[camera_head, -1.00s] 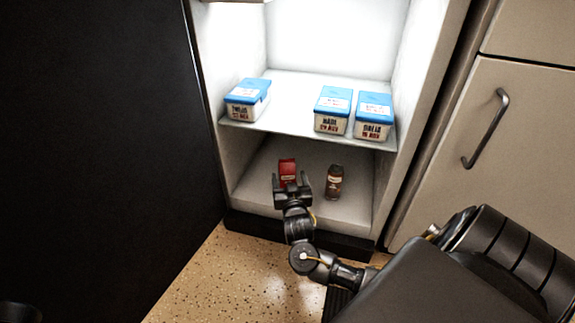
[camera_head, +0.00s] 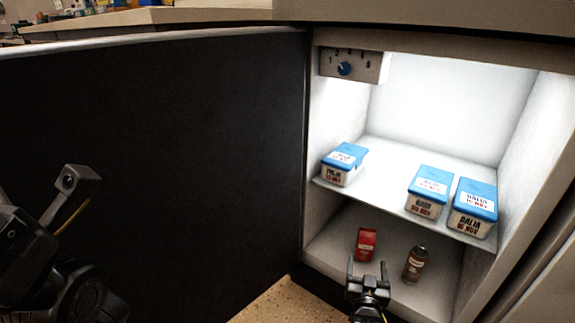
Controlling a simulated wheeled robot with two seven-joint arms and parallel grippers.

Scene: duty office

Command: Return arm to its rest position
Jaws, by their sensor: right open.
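My right gripper (camera_head: 368,284) is at the bottom of the head view, open and empty, in front of the lower shelf of the open fridge. A red packet (camera_head: 366,244) stands on that shelf just beyond the fingertips, apart from them as far as I can tell. A brown bottle (camera_head: 414,264) stands to the right of the packet. My left arm (camera_head: 75,240) shows at the left edge in front of the dark door; I cannot make out its gripper's fingers.
The fridge door (camera_head: 160,160) stands open on the left. Blue-lidded boxes (camera_head: 344,164) (camera_head: 427,192) (camera_head: 472,207) sit on the upper shelf (camera_head: 395,158). A dial (camera_head: 344,69) is at the fridge's top left. A counter (camera_head: 420,16) runs above. Speckled floor (camera_head: 270,303) shows below.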

